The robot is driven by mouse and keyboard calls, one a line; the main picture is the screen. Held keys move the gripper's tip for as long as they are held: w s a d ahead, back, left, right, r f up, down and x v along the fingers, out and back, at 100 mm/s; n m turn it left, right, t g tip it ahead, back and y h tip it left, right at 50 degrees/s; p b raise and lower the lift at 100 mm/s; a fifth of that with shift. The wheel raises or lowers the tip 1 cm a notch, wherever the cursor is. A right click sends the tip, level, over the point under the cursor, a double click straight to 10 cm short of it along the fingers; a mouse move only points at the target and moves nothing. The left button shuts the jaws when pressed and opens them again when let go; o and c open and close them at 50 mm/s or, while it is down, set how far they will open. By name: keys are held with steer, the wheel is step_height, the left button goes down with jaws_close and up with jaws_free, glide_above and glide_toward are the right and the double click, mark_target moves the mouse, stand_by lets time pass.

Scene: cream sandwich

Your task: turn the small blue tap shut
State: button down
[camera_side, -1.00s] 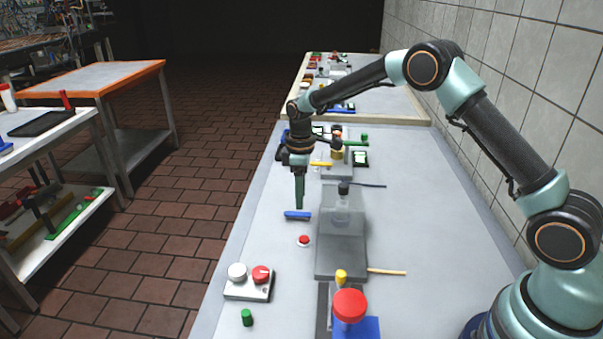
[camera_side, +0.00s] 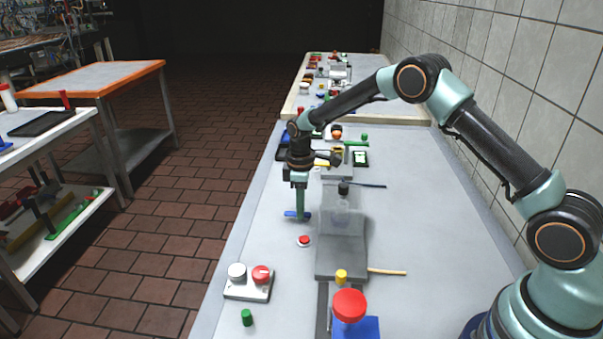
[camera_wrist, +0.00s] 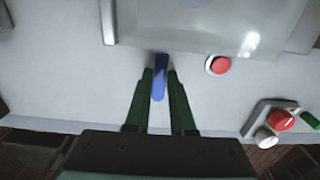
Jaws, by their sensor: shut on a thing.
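The small blue tap (camera_side: 289,214) is a short blue bar on the light bench, lying crosswise in the side view. In the wrist view the tap (camera_wrist: 160,62) runs lengthwise between my two green fingers. My gripper (camera_side: 301,217) points straight down over it, with fingertips low around the bar. In the wrist view my gripper (camera_wrist: 160,76) has one finger on each side of the tap and is shut on it. The fingers hide part of the tap in the side view.
A red button (camera_side: 304,240) sits close in front of the tap. A grey machine with a clear cover (camera_side: 342,214) stands just right. A box with a white and a red knob (camera_side: 249,283) is nearer the camera. The bench's left edge is close.

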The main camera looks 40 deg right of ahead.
steer(key=shift+m, duration=0.3)
steer(key=m, duration=0.3)
steer(key=shift+w+d+r+m, duration=0.1)
steer(key=shift+w+d+m, duration=0.15)
steer(key=shift+m, duration=0.15)
steer(key=m, duration=0.4)
steer(key=shift+d, duration=0.3)
steer(key=m, duration=0.5)
steer(key=shift+d, duration=0.35)
steer(key=shift+s+d+m, duration=0.1)
steer(key=shift+d+m, duration=0.05)
steer(key=shift+m, duration=0.95)
steer(key=shift+s+d+m, duration=0.1)
steer(key=shift+m, duration=1)
steer(key=c, duration=0.8)
jaws_free()
steer(key=shift+o, duration=0.2)
